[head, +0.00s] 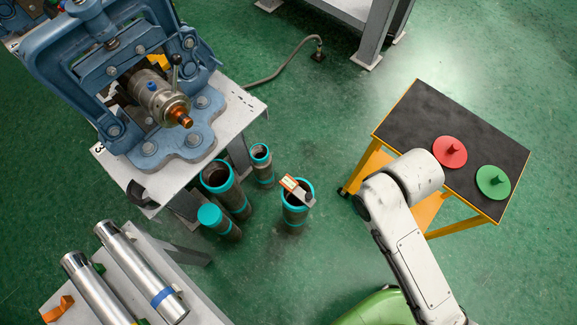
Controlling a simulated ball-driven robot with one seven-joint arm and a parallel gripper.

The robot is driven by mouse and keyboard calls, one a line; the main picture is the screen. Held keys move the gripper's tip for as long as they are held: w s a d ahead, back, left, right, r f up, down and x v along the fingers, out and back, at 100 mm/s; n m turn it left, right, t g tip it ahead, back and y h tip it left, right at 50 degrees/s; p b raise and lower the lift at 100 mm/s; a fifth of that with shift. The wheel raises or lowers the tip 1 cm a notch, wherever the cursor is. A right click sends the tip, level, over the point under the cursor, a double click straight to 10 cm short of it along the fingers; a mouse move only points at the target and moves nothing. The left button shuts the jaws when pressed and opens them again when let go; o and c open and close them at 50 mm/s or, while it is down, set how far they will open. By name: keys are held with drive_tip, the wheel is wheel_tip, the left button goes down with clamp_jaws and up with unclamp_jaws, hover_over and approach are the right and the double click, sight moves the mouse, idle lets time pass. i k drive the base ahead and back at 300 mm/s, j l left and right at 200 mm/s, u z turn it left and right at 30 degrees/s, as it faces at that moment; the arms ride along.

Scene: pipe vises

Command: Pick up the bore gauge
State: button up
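What looks like the bore gauge (291,184) lies across the open top of a short upright pipe with a teal rim (294,213). It is a small device with an orange-edged, pale face and a grey end at its right. Its lower part, if any, inside the pipe is hidden. My white arm (413,265) rises from the bottom right and bends near the trolley, to the right of the gauge. My gripper does not show in this view.
Several teal-rimmed pipes (238,203) stand beside a blue vise (100,68) on its bench. A black-topped orange trolley (425,108) carries a red disc (449,152) and a green disc (494,181). Steel cylinders (140,270) lie at lower left. Green floor is clear above the gauge, crossed by a hose (283,68).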

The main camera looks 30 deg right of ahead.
sight(292, 186)
drive_tip(key=k+l, duration=0.1)
drive_tip(key=k, duration=0.4)
drive_tip(key=k+l+u, duration=0.1)
drive_tip(key=k, duration=0.45)
